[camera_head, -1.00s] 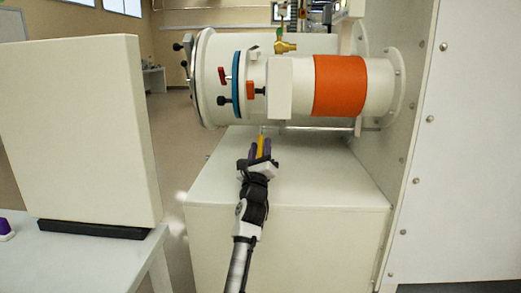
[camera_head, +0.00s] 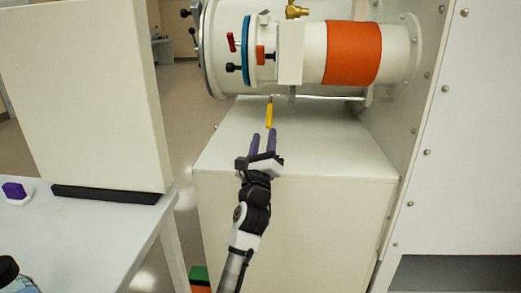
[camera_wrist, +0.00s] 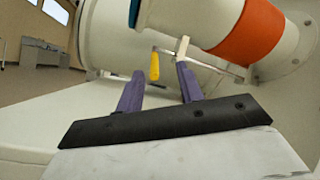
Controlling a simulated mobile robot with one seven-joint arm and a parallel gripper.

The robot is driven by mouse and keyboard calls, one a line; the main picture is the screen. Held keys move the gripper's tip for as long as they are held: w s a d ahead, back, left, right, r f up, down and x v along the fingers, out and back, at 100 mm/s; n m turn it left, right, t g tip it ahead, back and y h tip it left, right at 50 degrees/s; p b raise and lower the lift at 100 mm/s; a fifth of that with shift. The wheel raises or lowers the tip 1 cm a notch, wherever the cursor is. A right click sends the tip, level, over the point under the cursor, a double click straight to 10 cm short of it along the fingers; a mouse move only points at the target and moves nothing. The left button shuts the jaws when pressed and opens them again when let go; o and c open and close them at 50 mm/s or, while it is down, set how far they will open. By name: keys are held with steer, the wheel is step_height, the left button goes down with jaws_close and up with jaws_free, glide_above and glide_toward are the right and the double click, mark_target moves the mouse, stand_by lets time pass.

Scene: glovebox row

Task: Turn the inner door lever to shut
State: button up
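A lever with a yellow grip (camera_head: 269,115) hangs down from the thin rod below the cylindrical chamber (camera_head: 310,45); I take it as the inner door lever. It also shows in the wrist view (camera_wrist: 155,66), in the gap between my fingers and beyond their tips. My gripper (camera_head: 264,137) is open, with two purple fingers spread apart and nothing between them. The fingertips are on the near side of the yellow grip and look apart from it. The metal rod (camera_head: 335,98) runs right from the lever under the chamber.
The chamber has an orange band (camera_head: 352,53), a blue ring (camera_head: 246,50), a red handle (camera_head: 231,42) and black knobs. A white cabinet (camera_head: 300,150) stands beneath it, its top clear. A panel wall (camera_head: 465,130) bounds the right. A white table (camera_head: 105,225) with an upright panel (camera_head: 90,100) is left.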

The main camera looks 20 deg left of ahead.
steer(key=shift+s+d, duration=0.25)
steer(key=shift+s, duration=1)
steer(key=shift+s+d, duration=0.25)
steer(key=shift+s, duration=1)
